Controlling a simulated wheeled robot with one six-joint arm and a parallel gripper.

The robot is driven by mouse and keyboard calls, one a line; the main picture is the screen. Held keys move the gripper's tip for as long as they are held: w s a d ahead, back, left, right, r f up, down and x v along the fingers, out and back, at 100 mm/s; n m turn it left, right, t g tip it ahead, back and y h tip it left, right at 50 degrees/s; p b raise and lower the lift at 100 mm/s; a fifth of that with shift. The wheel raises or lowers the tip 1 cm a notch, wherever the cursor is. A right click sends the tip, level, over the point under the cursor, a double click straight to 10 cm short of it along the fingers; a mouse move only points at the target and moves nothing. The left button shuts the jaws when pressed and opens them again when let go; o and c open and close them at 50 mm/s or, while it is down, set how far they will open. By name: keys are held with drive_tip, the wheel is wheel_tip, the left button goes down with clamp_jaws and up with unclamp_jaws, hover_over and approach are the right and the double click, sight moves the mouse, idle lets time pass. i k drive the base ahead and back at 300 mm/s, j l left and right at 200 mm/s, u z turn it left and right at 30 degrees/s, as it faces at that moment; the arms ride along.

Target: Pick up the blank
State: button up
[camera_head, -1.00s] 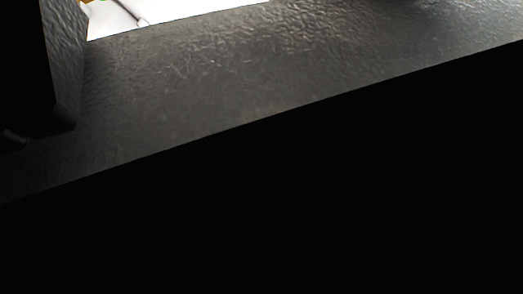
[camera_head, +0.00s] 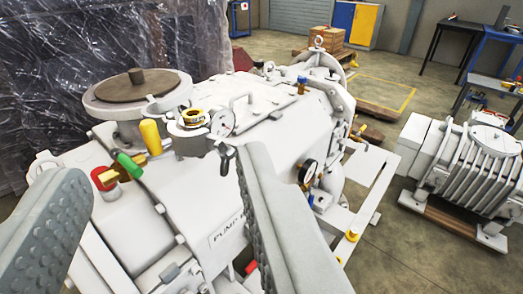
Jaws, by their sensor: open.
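A round dark brown plate with a short upright stub (camera_head: 133,85), which looks like the blank, lies on a wide grey round port (camera_head: 112,112) of the white pump (camera_head: 190,215). It is in the upper left of the view. My gripper (camera_head: 162,172) is open, with one grey ridged finger at the lower left and the other right of centre. Nothing is between the fingertips. The plate shows beyond and above the fingertips, apart from them. The right finger hides part of the pump body.
Clear plastic sheeting (camera_head: 100,45) hangs behind. A ribbed grey machine (camera_head: 480,165) stands at right, with open floor (camera_head: 420,235) around it.

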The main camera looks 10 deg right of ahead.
sight(352, 235)
drive_tip(key=z, duration=1.05)
